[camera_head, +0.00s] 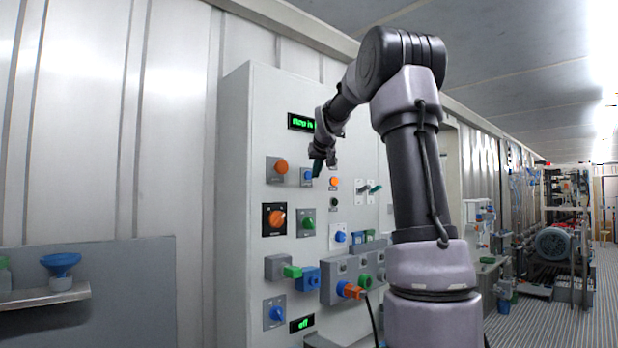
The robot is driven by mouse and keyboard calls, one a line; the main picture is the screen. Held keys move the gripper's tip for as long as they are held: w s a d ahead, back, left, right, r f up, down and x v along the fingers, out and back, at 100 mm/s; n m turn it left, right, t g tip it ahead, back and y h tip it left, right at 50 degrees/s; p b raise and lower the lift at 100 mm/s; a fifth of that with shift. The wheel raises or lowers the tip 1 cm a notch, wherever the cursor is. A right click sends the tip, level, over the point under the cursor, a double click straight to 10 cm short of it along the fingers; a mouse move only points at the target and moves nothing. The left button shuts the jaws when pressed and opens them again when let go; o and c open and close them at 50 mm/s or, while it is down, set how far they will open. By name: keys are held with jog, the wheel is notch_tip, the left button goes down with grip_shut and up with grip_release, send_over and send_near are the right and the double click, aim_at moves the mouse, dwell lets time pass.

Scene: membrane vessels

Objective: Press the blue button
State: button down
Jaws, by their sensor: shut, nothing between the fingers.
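A grey control panel (240,200) stands against the wall in the middle of the view. It carries several blue controls. A small round blue button (308,176) sits on a grey plate in its upper part. Another small blue control (340,237) is lower on a white plate, and a blue knob (276,313) is near the bottom. My gripper (318,172) is shut and empty, pointing down just right of the upper blue button. It slightly overlaps that button's plate in the picture; I cannot tell whether it touches.
Around it are an orange button (281,167), an orange knob (277,218) and a green knob (308,223). A grey box with a green button (365,281) juts out lower down. A shelf with a blue funnel (61,266) is at left. Machinery (555,243) lines the right.

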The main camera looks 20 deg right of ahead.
jog(key=shift+w+a, duration=0.15)
jog(key=shift+w, duration=0.25)
jog(key=shift+w+a, duration=0.1)
jog(key=shift+w, duration=0.3)
dwell(0.6)
jog(key=shift+s, duration=0.15)
jog(key=shift+s+d, duration=0.25)
jog(key=shift+s, duration=0.4)
jog(key=s, duration=0.1)
jog(key=s+d, duration=0.1)
jog(key=s, duration=0.2)
jog(key=shift+s+d, duration=0.35)
dwell(0.8)
